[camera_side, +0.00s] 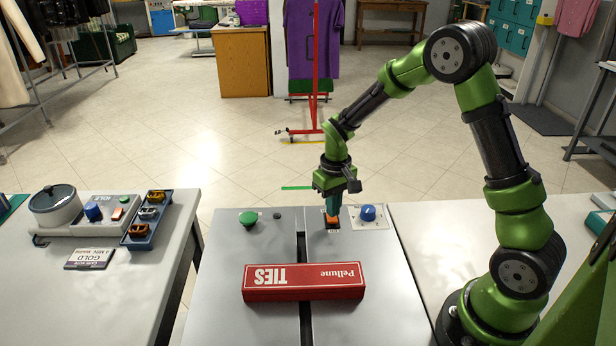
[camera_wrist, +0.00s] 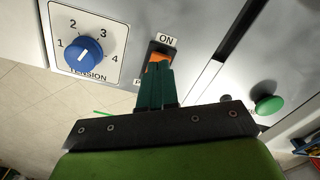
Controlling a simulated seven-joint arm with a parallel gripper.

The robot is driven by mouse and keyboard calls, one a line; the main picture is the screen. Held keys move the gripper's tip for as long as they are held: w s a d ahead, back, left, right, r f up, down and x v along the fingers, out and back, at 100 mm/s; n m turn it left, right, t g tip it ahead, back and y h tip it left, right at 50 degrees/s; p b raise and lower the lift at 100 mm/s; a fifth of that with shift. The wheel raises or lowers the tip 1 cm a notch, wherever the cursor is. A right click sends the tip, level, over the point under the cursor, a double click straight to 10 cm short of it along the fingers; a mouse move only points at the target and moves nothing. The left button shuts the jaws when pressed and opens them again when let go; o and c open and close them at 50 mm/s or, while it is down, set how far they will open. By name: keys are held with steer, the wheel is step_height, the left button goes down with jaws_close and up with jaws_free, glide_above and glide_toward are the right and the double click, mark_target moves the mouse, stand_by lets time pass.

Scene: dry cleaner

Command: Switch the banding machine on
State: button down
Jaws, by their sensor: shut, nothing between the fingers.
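The banding machine (camera_side: 225,285) is a grey table-like unit with a dark slot down its middle. Its orange rocker switch (camera_side: 332,221) is at the far edge, right of the slot. In the wrist view the switch (camera_wrist: 158,60) sits in a dark frame below an "ON" label; its lower part is hidden by my fingers. My gripper (camera_side: 332,208) points down at the switch, its teal fingers shut and empty. In the wrist view the fingertips (camera_wrist: 157,72) overlap the switch's lower half; I cannot tell whether they touch it or which way it is tipped.
A blue tension knob (camera_side: 368,213) is close right of the switch. A green button (camera_side: 248,218) and small black knob (camera_side: 277,216) are left of the slot. A red ties box (camera_side: 303,281) lies across the slot. Side tables (camera_side: 120,290) flank the machine.

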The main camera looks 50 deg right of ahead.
mark_target(332, 220)
steer(key=shift+f, duration=1.05)
stand_by(0.4)
steer(key=shift+r, duration=3.55)
steer(key=s+a+r+t+y, duration=0.1)
steer(key=s+a+r+t, duration=0.2)
steer(key=s+a+r, duration=0.2)
steer(key=s+a+r+m+t+y, duration=0.1)
steer(key=s+a+r+t, duration=0.3)
steer(key=s+r, duration=0.7)
steer(key=shift+s+a+r, duration=0.15)
steer(key=shift+s+a, duration=0.2)
steer(key=shift+s, duration=0.1)
